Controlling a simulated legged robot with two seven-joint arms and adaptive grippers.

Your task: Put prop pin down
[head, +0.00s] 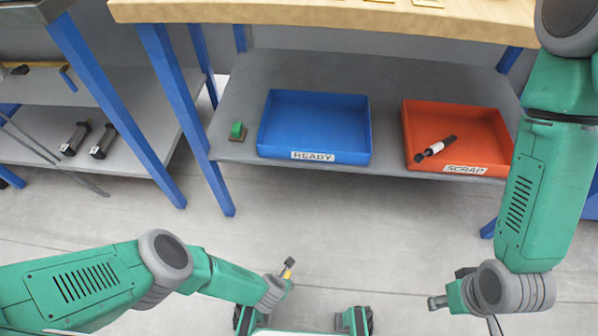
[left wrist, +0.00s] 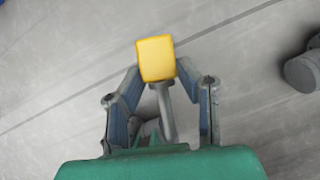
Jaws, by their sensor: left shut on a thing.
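The prop pin (left wrist: 156,60) has a yellow square head and a grey shaft. In the left wrist view my left gripper (left wrist: 160,82) is shut on it, a finger on each side, with the head beyond the fingertips. In the head view the pin (head: 288,266) is small, tilted and dark-ended, held in my left gripper (head: 284,280) above the floor, in front of the lower shelf and apart from it. My right gripper (head: 448,300) is at the lower right in the head view, over the floor; its fingers are too unclear to tell their opening.
The lower shelf (head: 390,80) bears a blue READY tray (head: 315,155), empty, and a red SCRAP tray (head: 480,157) holding a black and white part (head: 436,148). A small green block (head: 237,131) stands left of the blue tray. Blue bench legs (head: 182,95) flank the shelf.

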